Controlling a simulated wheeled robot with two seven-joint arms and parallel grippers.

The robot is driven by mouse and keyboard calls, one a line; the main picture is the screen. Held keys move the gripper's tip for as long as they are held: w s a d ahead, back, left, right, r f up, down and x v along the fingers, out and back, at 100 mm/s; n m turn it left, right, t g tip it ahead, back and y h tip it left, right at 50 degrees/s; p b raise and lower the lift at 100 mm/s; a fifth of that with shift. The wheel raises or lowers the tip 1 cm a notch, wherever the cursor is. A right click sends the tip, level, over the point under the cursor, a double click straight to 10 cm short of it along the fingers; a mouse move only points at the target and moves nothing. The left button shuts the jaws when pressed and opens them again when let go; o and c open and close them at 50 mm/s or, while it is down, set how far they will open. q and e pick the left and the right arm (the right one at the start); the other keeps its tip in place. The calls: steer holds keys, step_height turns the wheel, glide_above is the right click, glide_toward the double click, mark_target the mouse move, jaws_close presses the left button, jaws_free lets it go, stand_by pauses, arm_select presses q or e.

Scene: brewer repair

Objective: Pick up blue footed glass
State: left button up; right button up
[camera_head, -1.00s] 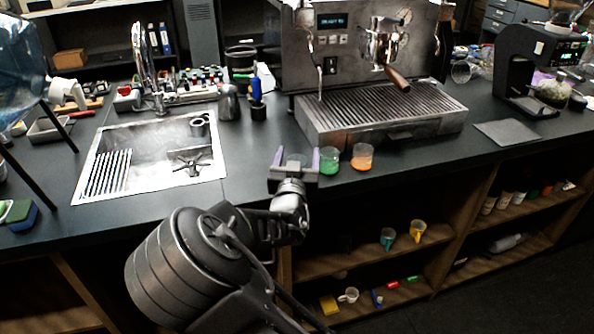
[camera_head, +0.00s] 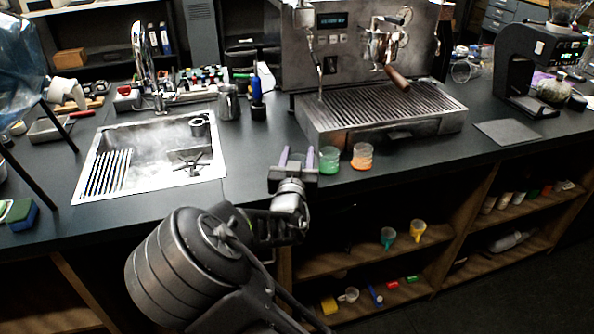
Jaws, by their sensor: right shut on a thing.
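My right gripper (camera_head: 297,157) is at the counter's front edge, below and left of the espresso machine. Its two purple fingers stand upright and are closed in on a small, faint glass (camera_head: 297,161) between them. The glass is mostly hidden by the fingers and gripper body, and its blue colour and foot are hard to make out. My left gripper is not in view.
The espresso machine's drip tray (camera_head: 385,115) lies behind the glasses. A steel sink (camera_head: 150,160) is on the left, with a metal pitcher (camera_head: 229,102) behind its right corner. The dark counter is clear between sink and gripper. Open shelves (camera_head: 360,262) lie below.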

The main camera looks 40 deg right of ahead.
steer(key=c, duration=0.5)
step_height(320, 180, up, 10)
steer(key=p, duration=0.1)
stand_by(0.4)
stand_by(0.8)
